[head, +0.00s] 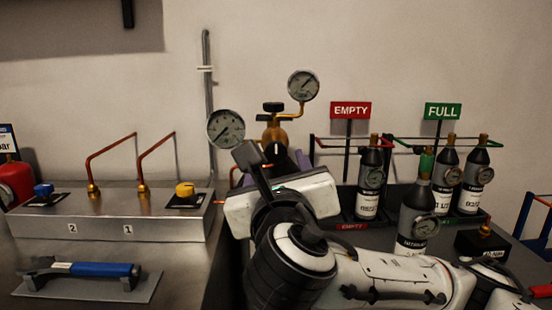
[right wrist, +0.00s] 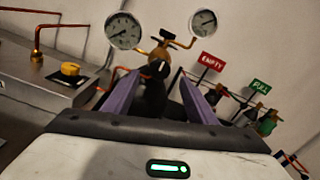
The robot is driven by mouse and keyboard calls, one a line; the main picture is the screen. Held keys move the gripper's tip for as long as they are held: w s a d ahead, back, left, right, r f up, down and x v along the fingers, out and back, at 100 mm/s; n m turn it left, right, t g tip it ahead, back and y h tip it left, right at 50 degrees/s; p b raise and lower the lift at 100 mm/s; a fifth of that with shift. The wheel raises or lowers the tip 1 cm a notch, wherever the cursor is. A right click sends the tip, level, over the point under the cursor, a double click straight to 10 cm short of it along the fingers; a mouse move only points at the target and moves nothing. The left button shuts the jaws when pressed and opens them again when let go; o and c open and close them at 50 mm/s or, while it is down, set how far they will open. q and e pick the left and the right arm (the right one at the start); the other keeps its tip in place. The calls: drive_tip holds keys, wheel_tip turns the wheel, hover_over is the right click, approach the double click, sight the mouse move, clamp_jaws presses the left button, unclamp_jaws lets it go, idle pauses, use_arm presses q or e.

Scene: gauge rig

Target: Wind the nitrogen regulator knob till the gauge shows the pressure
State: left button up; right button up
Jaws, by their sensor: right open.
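The brass regulator (head: 273,131) stands against the back wall with a dark top fitting and two round white gauges. The larger gauge (head: 225,129) is on its left and the smaller gauge (head: 303,85) is higher on its right. Their readings are too small to tell. My right gripper (head: 276,158) is open in front of the regulator and hides its lower part. In the right wrist view, the black regulator knob (right wrist: 158,68) with a pale mark shows between the spread purple fingers (right wrist: 160,88). I cannot tell whether they touch it. My left gripper is not in view.
A steel panel (head: 110,229) with copper pipes, a blue knob (head: 43,190) and a yellow knob (head: 185,190) is at left. A blue-handled tool (head: 90,269) lies before it. Several black bottles stand at right by the EMPTY (head: 350,110) and FULL (head: 443,111) signs.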

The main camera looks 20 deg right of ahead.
sight(276, 154)
drive_tip(key=x, duration=0.8)
drive_tip(key=shift+b, duration=0.35)
drive_tip(key=shift+c, duration=0.6)
drive_tip(key=c, duration=0.9)
drive_tip(key=shift+c, duration=0.2)
drive_tip(key=shift+s, duration=0.1)
